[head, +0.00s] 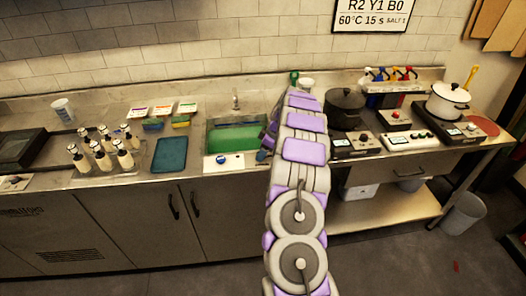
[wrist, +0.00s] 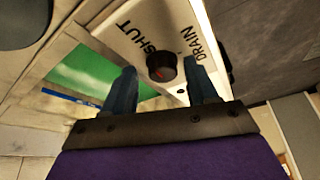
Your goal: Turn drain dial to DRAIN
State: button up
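The drain dial (wrist: 162,67) is a round black knob with a small red mark, on a white panel (wrist: 133,32) printed SHUT and DRAIN. I cannot tell clearly which word its mark points to. My gripper (wrist: 164,88) is open, its two dark fingers apart on either side of the dial in the picture. Contact with the dial cannot be made out. In the head view the white panel (head: 211,168) sits on the counter front by the sink, and my arm hides most of my gripper there.
The sink (head: 208,135) holds green liquid, which also shows in the wrist view. A blue tray (head: 170,155) and several pump bottles (head: 101,153) stand left of it. A black pot (head: 345,108) and a white pot (head: 446,102) stand right of my arm.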

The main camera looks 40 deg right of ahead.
jog(key=shift+a, duration=0.15)
jog(key=c, duration=1)
jog(key=shift+r, duration=0.1)
